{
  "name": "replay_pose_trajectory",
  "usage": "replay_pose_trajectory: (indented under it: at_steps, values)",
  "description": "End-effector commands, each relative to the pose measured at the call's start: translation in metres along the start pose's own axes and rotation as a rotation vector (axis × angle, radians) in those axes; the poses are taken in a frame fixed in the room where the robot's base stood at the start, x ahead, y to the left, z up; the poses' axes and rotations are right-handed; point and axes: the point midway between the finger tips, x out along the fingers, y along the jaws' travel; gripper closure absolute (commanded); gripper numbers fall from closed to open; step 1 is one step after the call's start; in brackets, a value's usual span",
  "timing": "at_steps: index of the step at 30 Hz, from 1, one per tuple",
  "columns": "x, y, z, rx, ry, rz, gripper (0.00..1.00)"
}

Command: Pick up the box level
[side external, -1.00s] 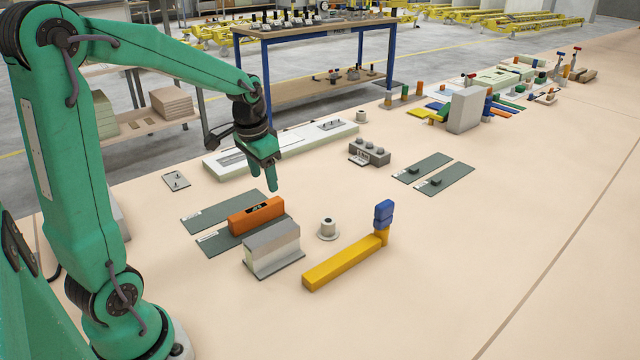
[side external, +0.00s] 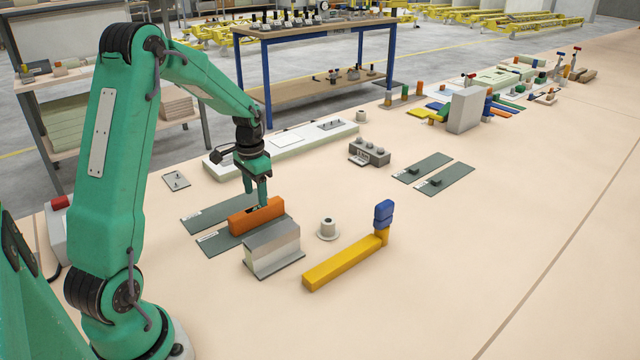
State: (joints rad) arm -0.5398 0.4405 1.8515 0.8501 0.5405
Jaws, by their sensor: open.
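The box level, an orange bar (side external: 240,222) with a dark recess in its top, stands on a dark grey-green plate (side external: 212,247) in the side external view. My gripper (side external: 258,202) points straight down over the right half of the level. Its fingers are open, with their tips at about the height of the level's top edge. I cannot tell whether the tips touch the level or straddle it. The fingers partly hide the recess.
A grey metal rail block (side external: 274,250) stands close in front of the level. A grey round knob (side external: 327,228) and a yellow bar with a blue-topped post (side external: 342,265) lie to the right. A long pale panel (side external: 290,140) lies behind.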

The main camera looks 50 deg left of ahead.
Motion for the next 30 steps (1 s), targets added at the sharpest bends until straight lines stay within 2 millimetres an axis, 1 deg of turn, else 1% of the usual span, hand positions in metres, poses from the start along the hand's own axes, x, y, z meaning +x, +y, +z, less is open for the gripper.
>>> replay_pose_trajectory:
  at_steps: [3, 6, 13, 16, 24, 30]
  values:
    - [0.011, 0.0, 0.0, 0.0, -0.002, 0.001, 0.45]
    - [0.017, 0.0, 0.0, 0.0, -0.001, 0.0, 0.45]
    - [0.02, 0.0, 0.001, 0.0, 0.0, 0.0, 0.45]
    - [0.025, 0.0, 0.001, 0.0, -0.001, 0.001, 0.45]
    - [0.054, -0.001, 0.003, -0.001, -0.002, 0.001, 0.45]
    - [0.069, -0.001, 0.003, 0.0, -0.001, 0.0, 0.45]
